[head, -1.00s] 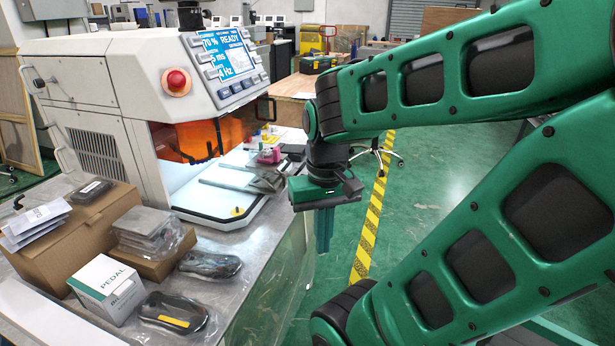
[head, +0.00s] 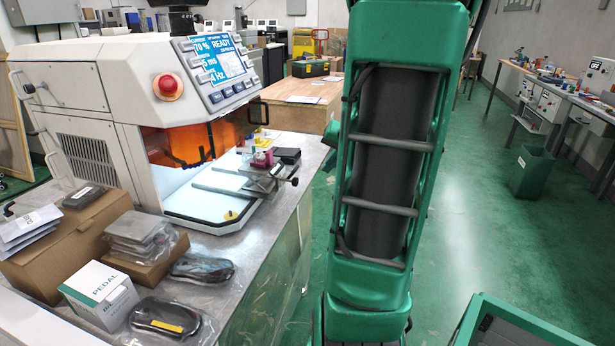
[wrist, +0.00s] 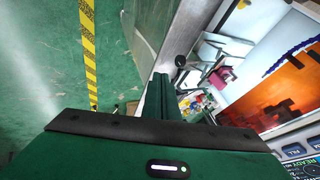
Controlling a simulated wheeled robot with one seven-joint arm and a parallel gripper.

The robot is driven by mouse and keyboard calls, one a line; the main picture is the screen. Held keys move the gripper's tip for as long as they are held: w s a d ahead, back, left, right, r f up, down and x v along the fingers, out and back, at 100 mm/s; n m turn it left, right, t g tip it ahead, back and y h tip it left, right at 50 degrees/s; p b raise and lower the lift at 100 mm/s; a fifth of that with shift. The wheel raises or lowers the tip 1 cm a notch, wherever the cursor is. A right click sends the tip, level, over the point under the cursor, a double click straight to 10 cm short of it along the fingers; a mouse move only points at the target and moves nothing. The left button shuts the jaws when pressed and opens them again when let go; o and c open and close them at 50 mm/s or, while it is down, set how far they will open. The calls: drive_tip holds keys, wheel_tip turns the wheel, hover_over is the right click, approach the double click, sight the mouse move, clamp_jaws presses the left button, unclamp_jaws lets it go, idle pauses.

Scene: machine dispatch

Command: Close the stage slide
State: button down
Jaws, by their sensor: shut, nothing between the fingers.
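The stage slide (head: 262,185) is a grey metal plate with rails at the lower opening of the white machine (head: 65,85). It sticks out to the right of the orange window, and a small black knob (head: 294,181) is at its outer end. In the wrist view the slide (wrist: 214,76) and its knob (wrist: 180,60) appear to the right of my fingers. My gripper (wrist: 158,92) is shut and empty, with a visible gap between the fingertips and the knob in the picture. In the head view my arm hides the gripper.
Small pink and yellow parts (head: 262,158) are by the slide. Cardboard boxes (head: 75,245), bagged plates (head: 138,232) and a pedal box (head: 98,295) crowd the front of the metal table.

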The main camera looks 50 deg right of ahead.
drive_tip(key=w+f, duration=0.8)
drive_tip(key=w, duration=0.1)
drive_tip(key=shift+w, duration=0.1)
